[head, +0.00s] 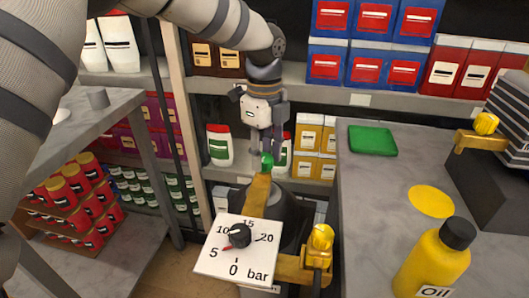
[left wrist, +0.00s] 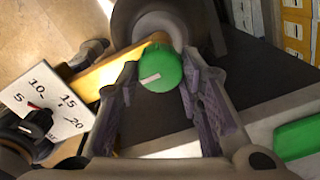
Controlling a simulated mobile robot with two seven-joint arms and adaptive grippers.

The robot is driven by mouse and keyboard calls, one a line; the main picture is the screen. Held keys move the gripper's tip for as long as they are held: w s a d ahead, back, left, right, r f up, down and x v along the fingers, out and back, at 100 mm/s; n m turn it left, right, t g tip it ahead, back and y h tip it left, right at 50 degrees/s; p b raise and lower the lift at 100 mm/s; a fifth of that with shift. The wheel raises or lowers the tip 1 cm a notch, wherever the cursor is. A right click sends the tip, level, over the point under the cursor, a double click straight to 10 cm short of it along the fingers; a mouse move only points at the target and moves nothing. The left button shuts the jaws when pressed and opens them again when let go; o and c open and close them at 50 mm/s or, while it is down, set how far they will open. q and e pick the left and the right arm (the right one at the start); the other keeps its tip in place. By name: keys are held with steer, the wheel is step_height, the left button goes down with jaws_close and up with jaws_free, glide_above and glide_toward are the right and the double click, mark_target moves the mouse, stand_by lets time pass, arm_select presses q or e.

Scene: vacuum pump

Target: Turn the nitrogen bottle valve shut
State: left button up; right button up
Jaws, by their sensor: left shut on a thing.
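The nitrogen bottle's valve is a round green knob (head: 267,160) on a yellow bar above the dark bottle (head: 289,213). In the left wrist view the green knob (left wrist: 160,70) has a pale mark on its face and sits between the fingers. My left gripper (head: 266,152) comes down on the knob from above and is shut on it; its fingers also show in the left wrist view (left wrist: 157,85). A white pressure gauge (head: 235,262) marked in bar faces the head camera in front of the bottle. My right gripper is not in view.
A grey bench (head: 378,210) at the right carries a green pad (head: 372,140), a yellow oil bottle (head: 434,262) and a dark machine with a yellow valve (head: 485,124). Another yellow knob (head: 321,237) is right of the gauge. Stocked shelves (head: 340,93) stand behind.

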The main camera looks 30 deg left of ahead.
mark_target(265, 157)
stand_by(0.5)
arm_select(q)
steer(key=o, duration=1.2)
steer(key=shift+c, duration=0.2)
step_height(265, 157, up, 12)
